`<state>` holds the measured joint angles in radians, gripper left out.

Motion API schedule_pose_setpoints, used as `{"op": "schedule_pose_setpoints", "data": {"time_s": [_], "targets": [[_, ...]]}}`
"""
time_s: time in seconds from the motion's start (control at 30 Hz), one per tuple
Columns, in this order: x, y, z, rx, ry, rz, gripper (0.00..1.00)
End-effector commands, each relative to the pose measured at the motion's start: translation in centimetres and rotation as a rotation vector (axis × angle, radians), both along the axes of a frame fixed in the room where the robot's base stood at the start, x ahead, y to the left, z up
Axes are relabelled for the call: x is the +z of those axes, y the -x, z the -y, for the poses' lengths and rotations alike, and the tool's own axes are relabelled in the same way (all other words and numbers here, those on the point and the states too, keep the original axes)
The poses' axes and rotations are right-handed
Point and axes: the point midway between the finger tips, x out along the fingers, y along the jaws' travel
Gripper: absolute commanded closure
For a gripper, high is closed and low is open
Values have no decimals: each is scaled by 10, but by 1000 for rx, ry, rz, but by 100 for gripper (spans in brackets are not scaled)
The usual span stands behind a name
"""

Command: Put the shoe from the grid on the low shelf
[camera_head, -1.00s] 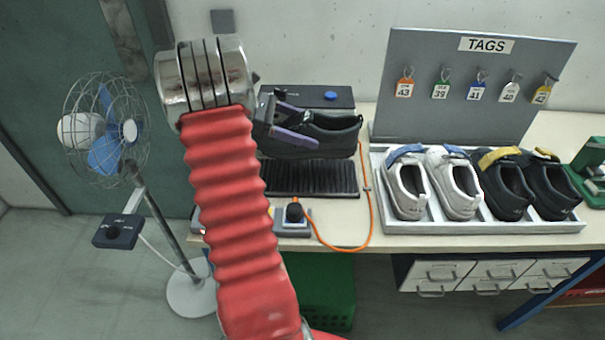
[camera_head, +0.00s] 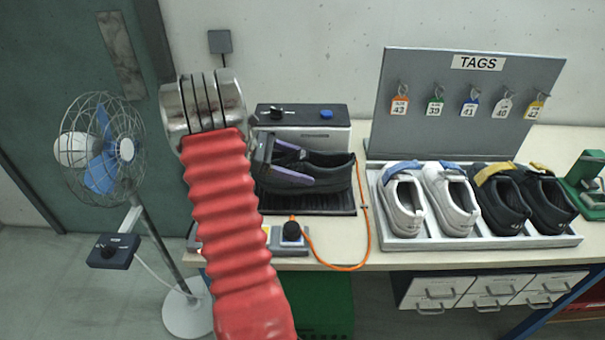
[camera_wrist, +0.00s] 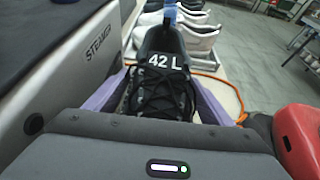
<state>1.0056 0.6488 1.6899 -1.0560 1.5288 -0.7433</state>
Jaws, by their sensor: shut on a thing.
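A black shoe (camera_head: 325,172) is over the black ribbed grid (camera_head: 340,202) in front of the steamer box. My gripper (camera_head: 292,168) is shut on it, with purple fingers along its sides. I cannot tell whether its sole touches the grid. In the wrist view the black shoe (camera_wrist: 166,72) has a tongue marked "42 L" and black laces, and my gripper (camera_wrist: 165,98) has a finger on each side of it. I cannot make out the low shelf.
The steamer box (camera_head: 335,137) stands close behind the shoe. A white tray (camera_head: 480,243) with several shoes is to the right, below a tag board (camera_head: 440,125). An orange cable (camera_head: 368,225) loops between. A fan (camera_head: 103,150) stands at left.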

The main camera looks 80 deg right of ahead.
Motion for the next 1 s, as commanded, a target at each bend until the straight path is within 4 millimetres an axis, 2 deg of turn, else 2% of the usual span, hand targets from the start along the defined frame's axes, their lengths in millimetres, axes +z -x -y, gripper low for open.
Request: {"op": "schedule_pose_setpoints", "data": {"time_s": [0.2,0.67,0.7,0.93,1.0], "targets": [[-27,0,0,1,-2,-3,60],[-32,-1,0,1,0,-1,60],[-33,-1,0,1,-1,0,22],[-33,-1,0,2,-1,0,6],[-33,-1,0,2,-1,0,6]]}}
